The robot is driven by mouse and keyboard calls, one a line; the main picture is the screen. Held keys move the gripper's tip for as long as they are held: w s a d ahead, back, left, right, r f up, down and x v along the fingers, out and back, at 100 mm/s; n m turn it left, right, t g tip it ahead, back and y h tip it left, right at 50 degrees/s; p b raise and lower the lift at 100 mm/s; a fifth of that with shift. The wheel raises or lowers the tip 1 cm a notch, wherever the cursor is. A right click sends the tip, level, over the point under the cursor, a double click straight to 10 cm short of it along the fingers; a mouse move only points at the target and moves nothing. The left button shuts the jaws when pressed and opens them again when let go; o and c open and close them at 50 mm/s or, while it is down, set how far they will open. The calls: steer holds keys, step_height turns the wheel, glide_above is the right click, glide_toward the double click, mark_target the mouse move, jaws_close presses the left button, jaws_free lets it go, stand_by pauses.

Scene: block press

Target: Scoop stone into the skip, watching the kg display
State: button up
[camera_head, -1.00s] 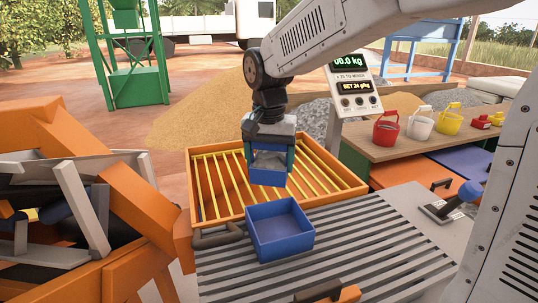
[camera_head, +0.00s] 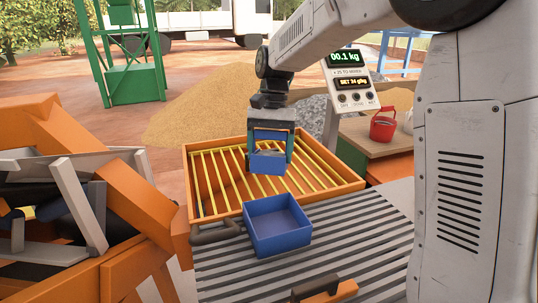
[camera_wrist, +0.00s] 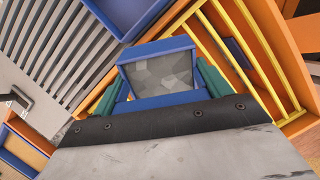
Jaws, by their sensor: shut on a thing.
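My gripper (camera_head: 270,148) is shut on a small blue box-shaped scoop (camera_head: 268,163) and holds it above the orange bin with yellow bars (camera_head: 205,190). In the wrist view the scoop (camera_wrist: 158,50) sits between two green fingers, with grey stone-like material (camera_wrist: 160,75) inside its rim. A blue open tray (camera_head: 277,226) stands on the slatted grey bench, below and in front of the scoop; its visible inside looks empty. The kg display (camera_head: 345,58) reads 00.1 kg. A grey stone heap (camera_head: 308,117) lies behind the bin. I cannot tell which container is the skip.
A sand heap (camera_head: 205,105) lies behind the bin. A red bucket (camera_head: 383,126) stands on a wooden shelf at right. My arm blocks the right side.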

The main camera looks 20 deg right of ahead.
steer(key=shift+w+d+r+g+y, duration=0.1)
steer(key=shift+w+d+g+y, duration=0.35)
steer(key=shift+w+g+y, duration=0.45)
steer(key=shift+w+d+r+g+y, duration=0.15)
steer(key=shift+w+d+g+y, duration=0.35)
steer(key=shift+g, duration=0.65)
steer(key=shift+w+d+r+g+y, duration=0.1)
steer(key=shift+w+d+g+y, duration=0.3)
steer(key=shift+w+g, duration=0.55)
steer(key=shift+s, duration=0.1)
steer(key=shift+r+t+h, duration=0.85)
steer(key=shift+t+h, duration=0.05)
steer(key=shift+t, duration=0.65)
steer(key=shift+r+t+h, duration=0.85)
steer(key=shift+t+h, duration=0.05)
steer(key=shift+t, duration=0.6)
steer(key=shift+r+t+h, duration=0.85)
steer(key=shift+t+h, duration=0.05)
steer(key=shift+t, duration=0.65)
